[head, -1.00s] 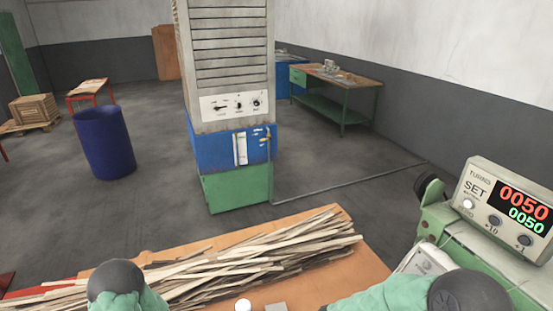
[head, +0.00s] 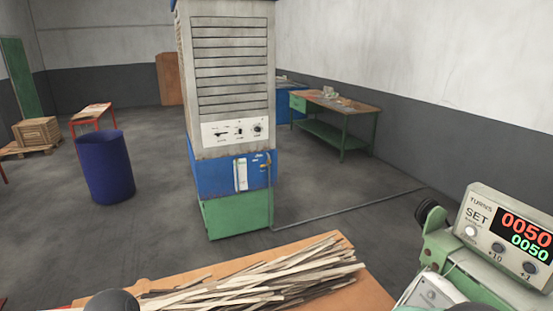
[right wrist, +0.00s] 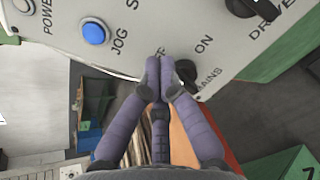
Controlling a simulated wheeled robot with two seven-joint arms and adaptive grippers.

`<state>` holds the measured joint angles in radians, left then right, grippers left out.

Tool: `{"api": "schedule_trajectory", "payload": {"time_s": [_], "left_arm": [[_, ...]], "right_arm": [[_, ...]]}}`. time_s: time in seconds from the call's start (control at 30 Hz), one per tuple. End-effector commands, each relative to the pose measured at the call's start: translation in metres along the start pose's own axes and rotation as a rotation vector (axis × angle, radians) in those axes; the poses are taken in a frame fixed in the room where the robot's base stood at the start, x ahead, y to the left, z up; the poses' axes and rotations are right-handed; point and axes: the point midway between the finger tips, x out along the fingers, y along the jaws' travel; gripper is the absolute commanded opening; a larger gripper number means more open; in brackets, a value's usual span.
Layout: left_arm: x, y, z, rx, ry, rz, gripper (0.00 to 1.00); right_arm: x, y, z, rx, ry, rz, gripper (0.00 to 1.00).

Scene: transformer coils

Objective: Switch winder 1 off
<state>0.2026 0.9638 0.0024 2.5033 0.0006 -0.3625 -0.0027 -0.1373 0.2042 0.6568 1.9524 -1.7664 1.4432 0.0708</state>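In the right wrist view a light grey control panel (right wrist: 135,12) fills the top, with a blue JOG button (right wrist: 94,33) and labels reading ON, MAINS and DRIVE. A dark knob (right wrist: 187,71) sits by the MAINS label, partly hidden by a fingertip. My right gripper (right wrist: 162,75) is in front of the panel with its purple-grey fingertips together, just left of this knob; I cannot tell whether they touch it. A black switch (right wrist: 250,8) shows near DRIVE. In the head view a TURNS counter (head: 510,232) reads 0050 in red and green. My left gripper is out of view.
A tall grey cabinet (head: 232,75) with a blue and green base stands ahead. Wooden strips (head: 260,285) lie on an orange tabletop (head: 330,245) in front. A blue barrel (head: 105,170) is at left, a green workbench (head: 335,105) behind.

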Motion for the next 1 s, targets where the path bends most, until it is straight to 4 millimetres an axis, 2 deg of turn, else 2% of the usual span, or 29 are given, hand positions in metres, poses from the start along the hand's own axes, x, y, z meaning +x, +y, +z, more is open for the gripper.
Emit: {"api": "schedule_trajectory", "payload": {"time_s": [0.5, 1.0], "left_arm": [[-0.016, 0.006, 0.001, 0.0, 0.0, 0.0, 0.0], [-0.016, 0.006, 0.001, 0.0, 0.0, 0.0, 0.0]], "right_arm": [[-0.052, 0.001, 0.0, -0.002, 0.0, 0.002, 0.0], [-0.056, -0.002, -0.001, 0.023, 0.0, 0.0, 0.0]]}}
